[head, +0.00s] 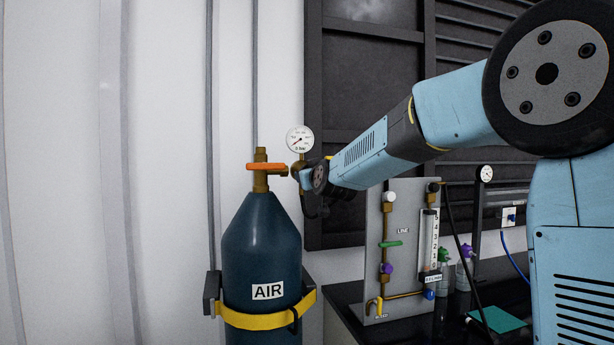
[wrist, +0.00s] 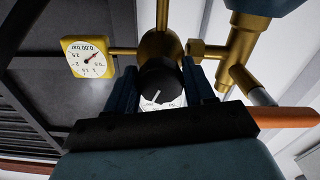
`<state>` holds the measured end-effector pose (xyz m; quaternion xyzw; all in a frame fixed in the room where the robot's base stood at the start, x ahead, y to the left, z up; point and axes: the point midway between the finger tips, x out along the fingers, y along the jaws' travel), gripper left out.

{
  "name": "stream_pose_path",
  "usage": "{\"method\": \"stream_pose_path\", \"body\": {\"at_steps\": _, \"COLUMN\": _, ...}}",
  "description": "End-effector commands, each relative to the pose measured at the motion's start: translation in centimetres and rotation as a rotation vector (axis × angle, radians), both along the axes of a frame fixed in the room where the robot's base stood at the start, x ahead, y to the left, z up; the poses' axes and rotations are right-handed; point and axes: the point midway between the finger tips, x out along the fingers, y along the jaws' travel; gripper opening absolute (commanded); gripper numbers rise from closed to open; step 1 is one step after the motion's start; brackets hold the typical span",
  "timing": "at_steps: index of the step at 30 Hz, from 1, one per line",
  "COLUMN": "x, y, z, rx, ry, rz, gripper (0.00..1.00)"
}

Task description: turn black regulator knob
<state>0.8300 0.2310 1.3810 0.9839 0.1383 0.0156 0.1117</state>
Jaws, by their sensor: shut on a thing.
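The black regulator knob (wrist: 158,78) shows in the wrist view on the brass regulator body (wrist: 157,45). A white pointer line is on its face, and part of a white scale shows below it. My gripper (wrist: 161,88) is shut on the knob, with one dark blue finger on each side. In the head view my gripper (head: 303,178) is at the regulator beside the cylinder's top, and it hides the knob. The round white gauge (head: 300,139) stands just above. A yellow-framed gauge (wrist: 88,57) in the wrist view reads 0.00 bar.
The dark blue AIR cylinder (head: 262,245) stands against the wall in a yellow strap (head: 265,318). Its orange valve handle (head: 264,167) is close left of my gripper. A grey LINE panel (head: 402,250) with valves and a flow tube stands on the dark bench to the right.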

Motion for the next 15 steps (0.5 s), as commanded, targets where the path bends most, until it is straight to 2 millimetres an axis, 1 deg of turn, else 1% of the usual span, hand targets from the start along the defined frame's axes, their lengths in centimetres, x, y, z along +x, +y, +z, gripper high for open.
{"method": "stream_pose_path", "body": {"at_steps": 5, "x": -0.05, "y": 0.11, "z": -0.05, "rx": -0.054, "ry": -0.015, "rz": 0.002, "gripper": 0.23}}
{"method": "stream_pose_path", "body": {"at_steps": 15, "x": -0.04, "y": 0.06, "z": -0.04, "rx": -0.331, "ry": -0.094, "rz": 0.003, "gripper": 0.23}}
